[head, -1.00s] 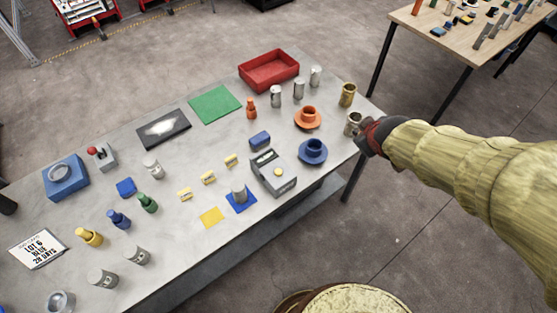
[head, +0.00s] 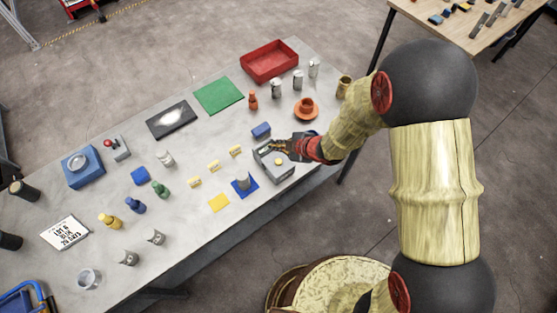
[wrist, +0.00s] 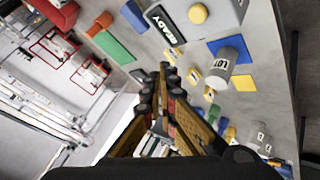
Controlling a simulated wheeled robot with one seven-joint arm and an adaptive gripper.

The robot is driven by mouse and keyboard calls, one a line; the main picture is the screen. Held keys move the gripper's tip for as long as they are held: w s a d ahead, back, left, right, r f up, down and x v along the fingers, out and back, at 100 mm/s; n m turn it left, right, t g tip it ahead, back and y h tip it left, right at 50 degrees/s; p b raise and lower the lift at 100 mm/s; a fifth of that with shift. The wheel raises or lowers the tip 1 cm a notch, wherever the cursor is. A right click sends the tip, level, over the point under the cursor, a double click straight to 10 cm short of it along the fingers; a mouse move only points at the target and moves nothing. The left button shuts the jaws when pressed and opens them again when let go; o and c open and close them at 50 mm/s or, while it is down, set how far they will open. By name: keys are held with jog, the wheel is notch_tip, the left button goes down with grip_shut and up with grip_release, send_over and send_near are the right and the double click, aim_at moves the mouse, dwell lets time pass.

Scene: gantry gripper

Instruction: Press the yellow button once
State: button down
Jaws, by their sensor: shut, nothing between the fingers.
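The yellow button (head: 278,161) is a small round knob on top of a grey box (head: 286,174) near the table's front right edge. In the wrist view the yellow button (wrist: 198,13) shows at the top, on the grey box (wrist: 222,14), beside a dark label reading READY. My gripper (head: 272,147) is over the back part of the box, close to the button. In the wrist view my gripper (wrist: 168,72) is shut and empty, its tips apart from the button in the picture. I cannot tell the height of the tips above the box.
A blue block (head: 261,131) stands just behind the box. A grey cylinder (head: 243,181) on a blue mat stands left of the box. Yellow mat (head: 218,203) lies nearby.

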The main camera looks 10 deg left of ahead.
aim_at(278, 163)
notch_tip(278, 163, down, 9)
jog(key=b, duration=0.7)
jog(key=shift+r, duration=0.15)
dwell(1.2)
jog(key=shift+f+b, duration=0.4)
jog(key=shift+f, duration=0.05)
jog(key=shift+f+b, duration=0.45)
jog(key=shift+f, duration=0.05)
dwell(0.6)
jog(key=shift+r, duration=0.1)
dwell(0.3)
jog(key=shift+r+p, duration=0.75)
jog(key=shift+r, duration=0.1)
jog(key=shift+r, duration=0.1)
